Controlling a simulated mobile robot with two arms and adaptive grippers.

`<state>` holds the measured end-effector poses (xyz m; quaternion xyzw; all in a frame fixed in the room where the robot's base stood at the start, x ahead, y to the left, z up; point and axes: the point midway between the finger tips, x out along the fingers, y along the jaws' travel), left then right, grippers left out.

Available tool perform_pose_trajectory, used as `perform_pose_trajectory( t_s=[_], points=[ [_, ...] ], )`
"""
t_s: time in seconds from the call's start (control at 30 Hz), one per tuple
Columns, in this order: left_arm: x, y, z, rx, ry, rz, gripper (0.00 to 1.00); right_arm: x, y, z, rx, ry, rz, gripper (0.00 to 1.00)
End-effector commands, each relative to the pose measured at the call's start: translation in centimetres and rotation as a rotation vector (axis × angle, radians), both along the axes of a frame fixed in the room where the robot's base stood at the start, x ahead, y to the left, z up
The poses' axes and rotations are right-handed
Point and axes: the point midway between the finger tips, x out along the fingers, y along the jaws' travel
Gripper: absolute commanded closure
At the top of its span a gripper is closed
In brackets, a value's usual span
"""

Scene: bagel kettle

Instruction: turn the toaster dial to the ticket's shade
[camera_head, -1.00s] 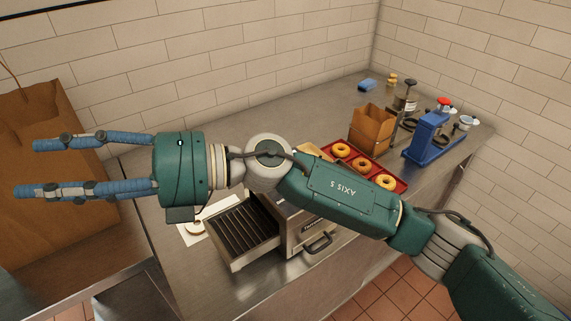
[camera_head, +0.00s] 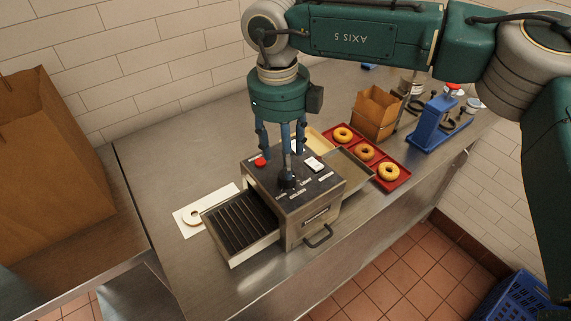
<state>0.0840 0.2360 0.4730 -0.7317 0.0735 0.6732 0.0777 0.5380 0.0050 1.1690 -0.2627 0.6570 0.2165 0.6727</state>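The toaster (camera_head: 312,213) is a metal box on the counter with a slatted conveyor (camera_head: 240,222) at its left. A dark round dial (camera_head: 288,180) stands on its top panel near the front, with labels around it too small to read. My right gripper (camera_head: 283,155) points down over the panel, fingers spread apart, with the fingertips just above or around the dial; I cannot tell whether they touch it. My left gripper is not in view.
A red button (camera_head: 261,162) is on the toaster top. A pale ring (camera_head: 192,216) lies on white paper at left. A red tray (camera_head: 397,183) of bagels, paper bag (camera_head: 376,112) and blue device (camera_head: 430,124) stand at right.

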Motion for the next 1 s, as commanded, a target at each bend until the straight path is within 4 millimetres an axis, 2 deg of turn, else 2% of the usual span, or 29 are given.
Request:
perform_pose_trajectory(
  t_s=[0.03, 0.3, 0.47, 0.7, 0.9, 0.93, 1.0],
  points=[
    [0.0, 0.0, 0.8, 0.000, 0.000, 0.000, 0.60, -0.1, -0.1, -0.6, -0.002, 0.004, 0.001, 0.50],
    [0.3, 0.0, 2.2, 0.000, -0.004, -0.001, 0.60, 0.1, -0.2, -4.6, 0.001, 0.002, 0.002, 0.50],
    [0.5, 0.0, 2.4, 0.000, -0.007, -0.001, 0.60, 0.2, -0.2, -5.5, 0.002, 0.001, 0.002, 0.50],
    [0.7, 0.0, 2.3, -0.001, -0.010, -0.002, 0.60, 0.2, -0.2, -5.6, 0.002, 0.001, 0.002, 0.50],
    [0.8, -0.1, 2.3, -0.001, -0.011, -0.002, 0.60, 0.2, -0.2, -5.5, 0.003, 0.000, 0.002, 0.90],
    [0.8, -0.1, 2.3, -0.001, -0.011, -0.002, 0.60, 0.2, -0.2, -5.5, 0.003, 0.000, 0.002, 0.95],
    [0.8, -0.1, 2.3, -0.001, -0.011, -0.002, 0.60, 0.2, -0.2, -5.5, 0.003, 0.000, 0.002, 0.95]
  ],
)
